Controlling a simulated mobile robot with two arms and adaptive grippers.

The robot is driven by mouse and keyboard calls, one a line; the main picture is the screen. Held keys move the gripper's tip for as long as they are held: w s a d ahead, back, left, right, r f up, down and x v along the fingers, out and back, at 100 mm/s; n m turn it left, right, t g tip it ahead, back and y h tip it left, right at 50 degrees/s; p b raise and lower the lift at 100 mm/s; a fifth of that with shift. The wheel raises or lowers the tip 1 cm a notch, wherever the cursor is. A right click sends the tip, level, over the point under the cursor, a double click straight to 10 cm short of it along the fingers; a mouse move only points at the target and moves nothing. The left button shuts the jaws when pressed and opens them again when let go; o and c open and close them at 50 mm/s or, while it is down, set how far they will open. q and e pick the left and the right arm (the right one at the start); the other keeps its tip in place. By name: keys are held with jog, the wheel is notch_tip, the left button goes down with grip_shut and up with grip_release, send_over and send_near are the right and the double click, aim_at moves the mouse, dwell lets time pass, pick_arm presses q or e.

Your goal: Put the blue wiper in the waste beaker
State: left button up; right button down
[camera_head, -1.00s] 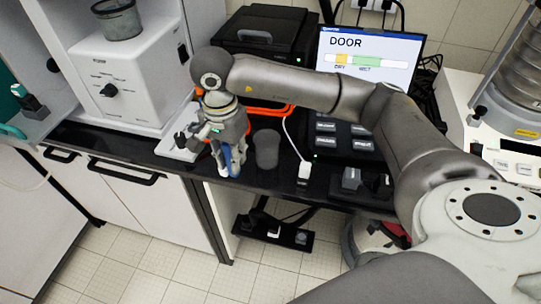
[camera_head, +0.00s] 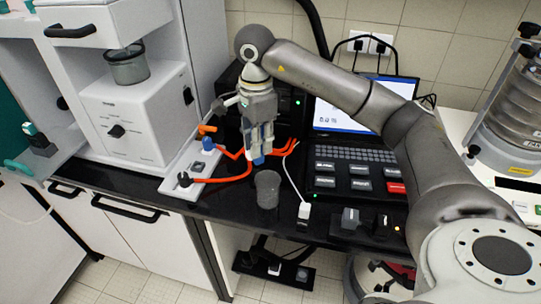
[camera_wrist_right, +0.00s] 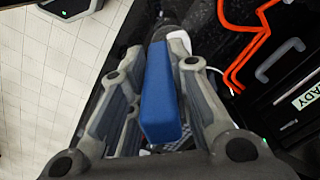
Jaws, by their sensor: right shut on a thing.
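My right gripper (camera_head: 258,148) is shut on the blue wiper (camera_head: 258,160), whose lower end shows below the fingertips. In the right wrist view the wiper (camera_wrist_right: 160,95) is a blue block between the two grey fingers. A grey, see-through beaker (camera_head: 267,190) stands upright on the black bench, just below and slightly right of the wiper in the head view. The wiper appears above and behind its rim; whether it is directly over the opening I cannot tell. My left gripper is not in view.
Orange tubing (camera_head: 235,172) and a white strip with knobs (camera_head: 197,160) lie left of the beaker. A laptop (camera_head: 355,165) with block keys and a white plug (camera_head: 304,211) with its cable are to the right. Another beaker (camera_head: 128,68) sits on a white device.

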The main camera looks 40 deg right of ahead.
jog(key=d+f+p, duration=0.3)
jog(key=f, duration=0.4)
jog(key=shift+d+f, duration=0.15)
jog(key=shift+f, duration=0.1)
jog(key=shift+f, duration=0.1)
jog(key=shift+f+b, duration=0.5)
jog(key=shift+f, duration=0.05)
jog(key=c, duration=1.3)
grip_release()
jog(key=shift+r, duration=0.1)
